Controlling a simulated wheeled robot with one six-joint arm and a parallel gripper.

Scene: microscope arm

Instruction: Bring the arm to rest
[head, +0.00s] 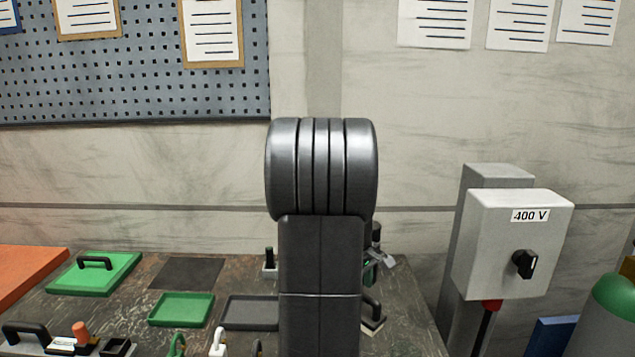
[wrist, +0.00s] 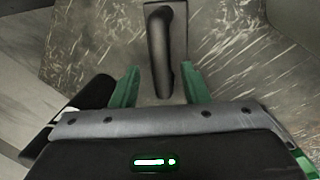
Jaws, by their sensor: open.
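My gripper (wrist: 160,68) is open in the wrist view, with green fingers standing apart. A dark curved handle (wrist: 161,40) on a small dark plate (wrist: 181,50) lies between the fingers. I cannot tell whether they touch it. In the head view my own dark arm fills the middle and hides most of the gripper and part of the bench behind it. A black handle (head: 373,308) shows just right of the arm there.
On the worn bench (head: 405,325) are a green lid with a black handle (head: 95,275), a green tray (head: 180,310), a dark tray (head: 250,312) and a dark mat (head: 187,273). Several small items stand at the front left. A 400 V box (head: 515,245) stands at right.

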